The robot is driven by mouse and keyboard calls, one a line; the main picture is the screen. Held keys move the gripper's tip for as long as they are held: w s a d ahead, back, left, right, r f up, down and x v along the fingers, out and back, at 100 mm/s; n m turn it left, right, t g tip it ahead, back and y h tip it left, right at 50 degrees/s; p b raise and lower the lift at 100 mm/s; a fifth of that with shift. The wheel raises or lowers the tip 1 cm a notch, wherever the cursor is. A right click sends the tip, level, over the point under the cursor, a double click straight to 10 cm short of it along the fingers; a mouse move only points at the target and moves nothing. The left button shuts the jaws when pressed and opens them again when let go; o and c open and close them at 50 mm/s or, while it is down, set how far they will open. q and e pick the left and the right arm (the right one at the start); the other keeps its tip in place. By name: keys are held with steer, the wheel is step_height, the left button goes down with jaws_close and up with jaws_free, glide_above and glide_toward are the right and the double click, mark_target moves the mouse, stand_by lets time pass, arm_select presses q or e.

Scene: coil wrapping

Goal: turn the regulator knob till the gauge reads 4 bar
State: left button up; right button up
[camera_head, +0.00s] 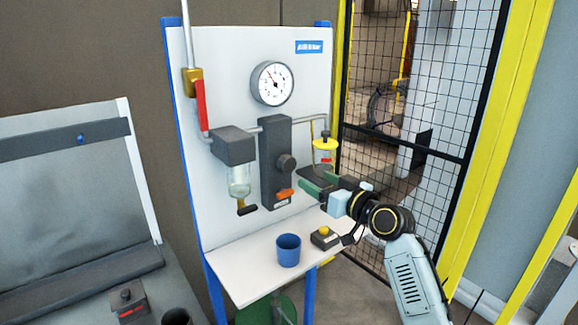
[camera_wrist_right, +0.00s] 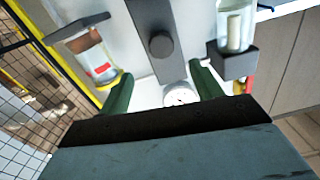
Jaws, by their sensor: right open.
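The round white gauge (camera_head: 272,83) is near the top of the white panel. Its thin needle points to the upper left; the scale numbers are too small to read. The dark regulator knob (camera_head: 286,163) sticks out of the tall dark regulator block below the gauge. In the right wrist view the knob (camera_wrist_right: 161,43) lies ahead, roughly between the finger lines. My right gripper (camera_head: 311,183) is open and empty, with green fingers, to the right of and slightly below the knob, apart from it. Its fingers also show in the wrist view (camera_wrist_right: 162,70). My left gripper is not in view.
A filter bowl (camera_head: 239,180) hangs left of the regulator, and a yellow-topped vessel (camera_head: 325,150) is at its right. A red lever (camera_head: 201,104) is on the left pipe.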

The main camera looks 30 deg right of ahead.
mark_target(289, 167)
steer(key=w, duration=0.4)
steer(key=w+a+p, duration=0.1)
steer(key=w, duration=0.7)
steer(key=shift+a+p, duration=0.25)
steer(key=shift+p, duration=0.05)
steer(key=shift+c, duration=0.5)
steer(key=c, duration=0.9)
steer(key=shift+m, duration=0.4)
steer(key=shift+f+m, duration=0.1)
steer(key=shift+m, duration=0.9)
steer(key=shift+m+p, duration=0.4)
steer(key=shift+m, duration=1.6)
steer(key=shift+a, duration=0.1)
